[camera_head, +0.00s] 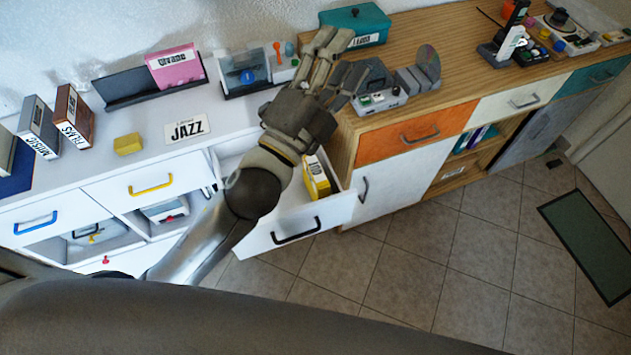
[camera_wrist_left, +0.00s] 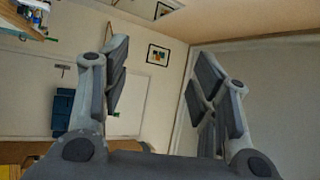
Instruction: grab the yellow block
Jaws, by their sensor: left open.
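The yellow block (camera_head: 128,144) is a small plain block lying on the white counter at the left in the head view, left of the JAZZ card. My left gripper (camera_head: 350,66) is open, raised over the area where the white and wooden counters meet, well to the right of the block. In the left wrist view the fingers of the gripper (camera_wrist_left: 164,66) are spread with nothing between them. The block does not show in the left wrist view. My right gripper is not in view.
The JAZZ card (camera_head: 187,129) lies right of the block; upright cases (camera_head: 72,118) stand left of it. A dark holder with a pink case (camera_head: 175,67) is behind. An open white drawer (camera_head: 290,232) holds a yellow box (camera_head: 316,178). A disc (camera_head: 428,61) stands right of my gripper.

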